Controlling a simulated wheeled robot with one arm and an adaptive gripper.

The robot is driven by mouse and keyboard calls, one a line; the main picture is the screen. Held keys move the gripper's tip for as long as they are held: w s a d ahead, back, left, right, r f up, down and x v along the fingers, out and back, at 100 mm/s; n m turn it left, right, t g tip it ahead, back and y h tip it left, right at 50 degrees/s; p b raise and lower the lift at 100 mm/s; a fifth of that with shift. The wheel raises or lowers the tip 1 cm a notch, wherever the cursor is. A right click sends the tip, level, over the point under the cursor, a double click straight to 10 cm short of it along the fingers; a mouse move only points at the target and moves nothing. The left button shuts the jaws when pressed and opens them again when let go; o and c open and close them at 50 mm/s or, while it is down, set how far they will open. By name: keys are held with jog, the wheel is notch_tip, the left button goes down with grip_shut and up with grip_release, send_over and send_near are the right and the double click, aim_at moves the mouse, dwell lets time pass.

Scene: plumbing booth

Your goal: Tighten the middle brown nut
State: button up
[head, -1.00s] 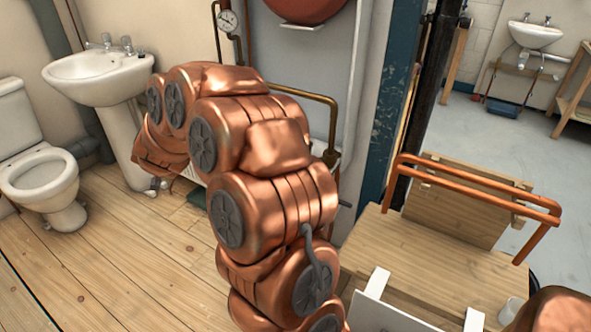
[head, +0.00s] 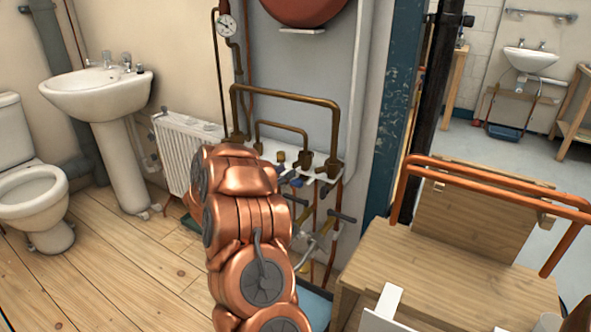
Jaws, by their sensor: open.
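A white manifold shelf (head: 324,178) on the grey panel carries several brown-brass fittings under two brass pipe loops. One brown fitting (head: 306,160) is near the middle right of the row and another (head: 333,167) is at the right end. A small brass piece (head: 281,156) stands between the loop ends. The nuts are too small to tell apart, and I cannot tell which is the middle one. My copper-coloured arm rises in front and hides the lower left of the manifold. My gripper is not visible; the arm's far end is hidden.
A radiator (head: 184,150), sink (head: 97,92) and toilet (head: 35,180) are to the left. Dark-handled fittings (head: 340,216) and pipes hang below the manifold. A wooden bench (head: 450,275) with copper pipes (head: 490,180) is at right. Floor (head: 120,260) at left is clear.

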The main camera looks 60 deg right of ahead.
aim_at(293, 167)
jog(key=shift+s+d+b, duration=0.2)
jog(key=shift+d+b, duration=0.1)
jog(key=shift+d, duration=1.15)
jog(key=shift+s+d+b, duration=0.15)
jog(key=shift+d+b, duration=0.15)
jog(key=shift+d, duration=1.1)
jog(key=shift+c, duration=0.3)
grip_shut()
